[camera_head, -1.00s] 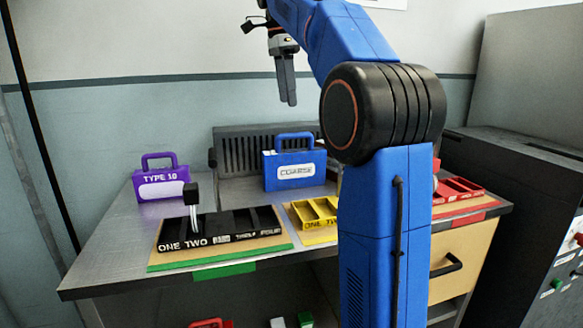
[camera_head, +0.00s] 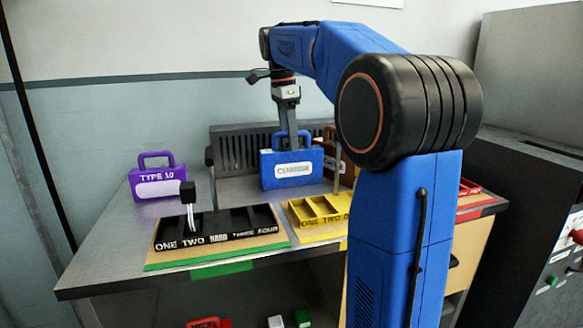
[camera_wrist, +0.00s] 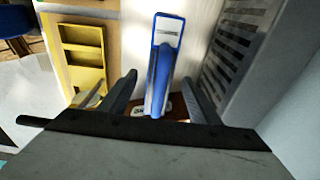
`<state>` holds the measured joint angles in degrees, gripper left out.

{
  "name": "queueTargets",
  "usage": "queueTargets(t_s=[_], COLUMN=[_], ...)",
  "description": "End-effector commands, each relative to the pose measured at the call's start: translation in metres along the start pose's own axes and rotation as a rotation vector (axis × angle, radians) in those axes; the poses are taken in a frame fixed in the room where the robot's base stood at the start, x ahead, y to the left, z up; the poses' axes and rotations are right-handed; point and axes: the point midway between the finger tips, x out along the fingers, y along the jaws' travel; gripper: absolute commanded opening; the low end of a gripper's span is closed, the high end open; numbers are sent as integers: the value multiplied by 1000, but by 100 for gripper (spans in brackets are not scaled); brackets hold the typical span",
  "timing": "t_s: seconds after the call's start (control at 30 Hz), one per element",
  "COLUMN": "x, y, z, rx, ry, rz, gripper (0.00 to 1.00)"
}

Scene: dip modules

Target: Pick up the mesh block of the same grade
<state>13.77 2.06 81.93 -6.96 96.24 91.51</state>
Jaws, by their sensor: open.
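A blue block (camera_head: 292,170) with a handle and a white label reading COARSE stands upright on the grey table in front of a dark slatted rack. My gripper (camera_head: 290,140) points down at the block's handle. In the wrist view the blue block (camera_wrist: 160,75) lies between the two open fingers of my gripper (camera_wrist: 158,95), with space on both sides. A purple block (camera_head: 157,181) labelled TYPE 10 stands to the left. A brown block (camera_head: 330,160) shows partly behind my gripper's right side.
A black tray (camera_head: 222,240) with compartments holds a black-topped piece at the front left. A yellow tray (camera_head: 320,217) stands beside it and a red tray (camera_head: 470,188) is at the right. The slatted rack (camera_head: 233,150) stands behind the blue block.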

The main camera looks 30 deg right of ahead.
Motion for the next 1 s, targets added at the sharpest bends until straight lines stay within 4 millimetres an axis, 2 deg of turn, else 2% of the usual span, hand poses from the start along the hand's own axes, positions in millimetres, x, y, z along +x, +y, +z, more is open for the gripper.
queueTargets(t_s=[0.2, 0.5, 0.73, 1.0], x=[25, 28, 28, 27], y=[0, 0, 0, 0], z=[0, 0, 0, 0], rx=[1, 1, 0, 0], ry=[0, 0, 0, 0], rz=[0, 0, 0, -1], gripper=[57, 57, 2, 0])
